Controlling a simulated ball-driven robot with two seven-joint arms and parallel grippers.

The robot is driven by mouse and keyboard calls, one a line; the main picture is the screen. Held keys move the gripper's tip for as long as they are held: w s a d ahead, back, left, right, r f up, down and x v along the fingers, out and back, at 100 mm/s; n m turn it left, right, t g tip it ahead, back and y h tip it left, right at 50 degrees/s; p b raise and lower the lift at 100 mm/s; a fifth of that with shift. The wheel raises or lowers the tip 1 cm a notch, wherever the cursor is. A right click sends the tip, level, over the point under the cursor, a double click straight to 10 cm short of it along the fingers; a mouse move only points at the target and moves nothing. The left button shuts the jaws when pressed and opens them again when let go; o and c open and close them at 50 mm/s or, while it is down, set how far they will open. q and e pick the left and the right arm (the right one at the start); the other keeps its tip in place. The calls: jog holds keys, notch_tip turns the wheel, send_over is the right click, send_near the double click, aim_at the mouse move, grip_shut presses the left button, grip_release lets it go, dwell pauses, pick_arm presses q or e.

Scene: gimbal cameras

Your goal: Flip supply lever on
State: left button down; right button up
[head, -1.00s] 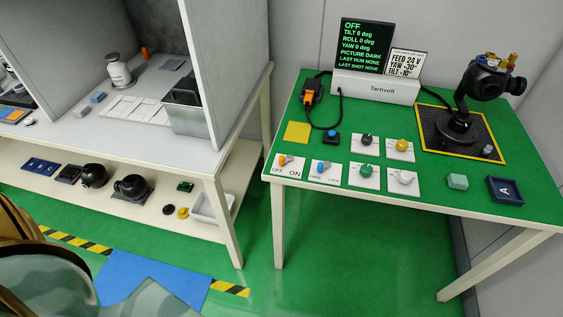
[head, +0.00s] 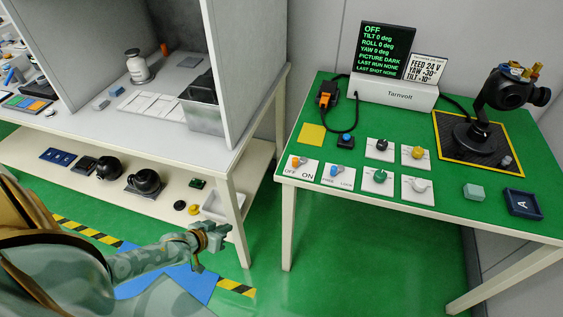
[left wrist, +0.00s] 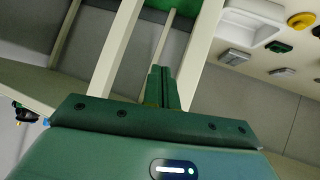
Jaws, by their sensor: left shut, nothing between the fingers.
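The supply lever (head: 297,161) has an orange tip and sits on a white plate (head: 306,173) marked OFF and ON, at the front left corner of the green table. Its tip leans toward the OFF side. The display (head: 385,48) at the back reads OFF and PICTURE DARK. My left gripper (head: 224,233) is shut and empty, low in front of the tables, to the left of and below the lever, well apart from it. In the left wrist view its closed fingers (left wrist: 162,87) show against table legs and shelf. My right gripper is not in view.
A blue-tipped FREE/LOCK lever (head: 336,169) stands just right of the supply lever, with several knobs beyond. A gimbal camera (head: 505,92) stands at the back right. The green table's front edge (head: 370,209) and the shelved table's leg (head: 235,220) are near my left arm.

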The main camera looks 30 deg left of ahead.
pick_arm(q)
jog(key=w+d+r+n+t+h, duration=0.1)
jog(key=w+d+r+n+t, duration=0.1)
jog(key=w+r+n, duration=0.3)
jog(key=w+d+r+t+h, duration=0.1)
jog(key=w+r+t+h, duration=0.15)
jog(key=r, duration=0.45)
jog(key=n+t, duration=0.2)
jog(key=n, duration=0.6)
send_near(279, 171)
notch_tip(279, 171, up, 3)
jog(key=shift+w+a+h, duration=0.15)
jog(key=shift+w+h, duration=0.3)
jog(key=shift+w, duration=0.1)
jog(key=b+x, duration=0.2)
jog(key=x, duration=0.6)
jog(key=shift+w+f+b, duration=0.15)
jog(key=shift+w+b, duration=0.2)
jog(key=shift+b, duration=0.05)
jog(key=shift+w+d, duration=0.3)
jog(key=shift+w, duration=0.2)
